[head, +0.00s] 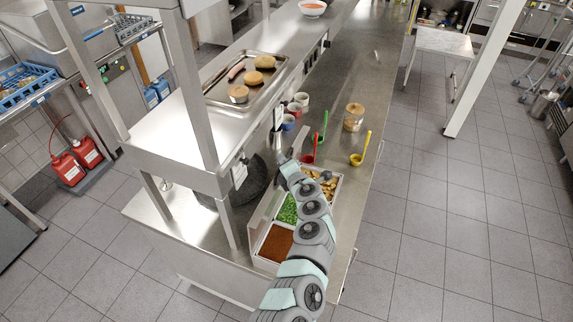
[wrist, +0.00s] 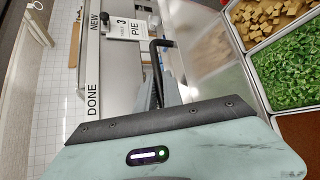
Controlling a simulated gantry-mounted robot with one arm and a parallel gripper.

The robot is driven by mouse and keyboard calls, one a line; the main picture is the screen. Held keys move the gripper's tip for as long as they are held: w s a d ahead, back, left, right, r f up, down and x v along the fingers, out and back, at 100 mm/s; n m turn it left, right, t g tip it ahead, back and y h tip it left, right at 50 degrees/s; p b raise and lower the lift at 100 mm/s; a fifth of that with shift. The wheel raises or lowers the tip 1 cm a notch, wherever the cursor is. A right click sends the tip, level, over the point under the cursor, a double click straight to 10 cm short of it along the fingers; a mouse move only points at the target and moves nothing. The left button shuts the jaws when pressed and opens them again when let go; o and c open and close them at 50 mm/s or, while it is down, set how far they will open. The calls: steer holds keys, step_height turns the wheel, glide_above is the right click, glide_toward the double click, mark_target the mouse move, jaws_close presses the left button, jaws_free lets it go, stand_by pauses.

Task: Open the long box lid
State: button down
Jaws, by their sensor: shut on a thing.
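The long box (head: 259,262) stands on the lower steel counter, with brown, green and yellow food in its compartments. Its lid (head: 266,212) is raised and stands steeply along the box's left side, so the food is uncovered. In the wrist view the lid (wrist: 203,45) is a greyish panel left of the compartments. My gripper (wrist: 157,85) is shut at a black handle (wrist: 162,44) on the lid's outer side; the exact contact is partly hidden. In the head view my gripper (head: 284,160) is small, at the box's far end, and my arm covers part of the box.
A steel shelf (head: 175,120) with a tray of buns (head: 275,91) overhangs at the left. A rail with a "PIE" ticket (wrist: 123,27) is close to my gripper. Red (head: 309,158) and yellow (head: 356,159) ladles and a jar (head: 353,117) stand beyond the box. The right aisle is clear.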

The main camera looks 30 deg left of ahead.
steer(key=shift+f, duration=0.1)
stand_by(0.3)
steer(key=c, duration=1.5)
jaws_free()
steer(key=shift+d, duration=0.1)
steer(key=p+v, duration=0.4)
steer(key=v, duration=0.6)
steer(key=shift+s+r, duration=0.25)
steer(key=shift+s, duration=0.05)
steer(key=shift+d, duration=0.1)
